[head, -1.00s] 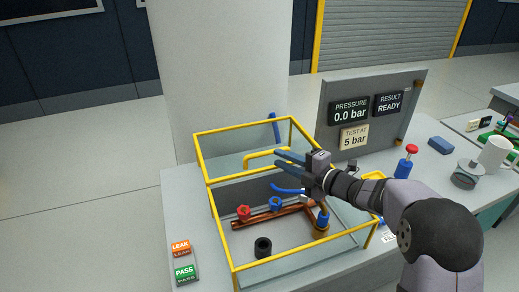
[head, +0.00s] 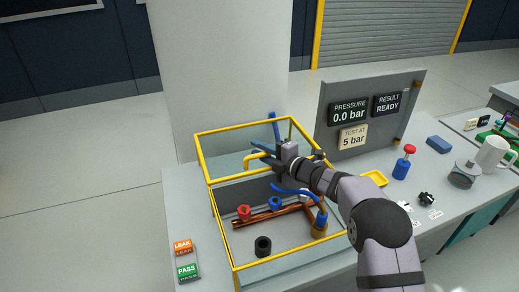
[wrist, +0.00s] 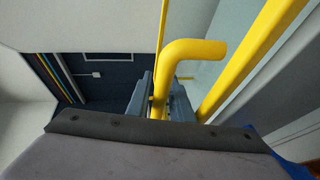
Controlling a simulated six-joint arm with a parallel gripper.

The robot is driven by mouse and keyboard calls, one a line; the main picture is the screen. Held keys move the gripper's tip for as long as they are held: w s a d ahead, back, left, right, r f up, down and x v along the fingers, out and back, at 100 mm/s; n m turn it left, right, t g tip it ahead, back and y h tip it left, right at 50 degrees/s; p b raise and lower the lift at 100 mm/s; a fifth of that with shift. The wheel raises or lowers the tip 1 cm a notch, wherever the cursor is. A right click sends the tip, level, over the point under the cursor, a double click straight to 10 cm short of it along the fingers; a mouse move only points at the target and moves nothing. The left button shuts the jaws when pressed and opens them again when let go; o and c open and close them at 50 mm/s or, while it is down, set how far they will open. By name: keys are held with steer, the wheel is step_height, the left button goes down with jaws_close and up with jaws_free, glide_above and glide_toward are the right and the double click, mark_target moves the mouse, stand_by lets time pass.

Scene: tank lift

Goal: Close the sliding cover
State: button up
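The tank (head: 221,222) is a yellow-edged frame with clear walls. A glassy panel with a yellow bar handle (head: 256,156) lies across its back part, which seems to be the sliding cover; the front part is open from above. The handle also shows in the wrist view (wrist: 190,50). My gripper (head: 273,165) is at this handle. In the wrist view its two fingers (wrist: 160,103) stand on either side of the handle's bent end. Whether they press on it cannot be told.
Copper pipework (head: 280,216) with red and blue fittings lies in the tank, near a black fitting (head: 263,246). LEAK and PASS blocks (head: 186,260) stand left. A display panel (head: 365,110) stands behind right. A red-topped blue pump (head: 404,165) and mug (head: 490,153) are right.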

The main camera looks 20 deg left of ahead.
jaws_close()
steer(key=s+d+b, duration=0.6)
steer(key=s+d, duration=0.7)
steer(key=shift+b, duration=0.3)
jaws_free()
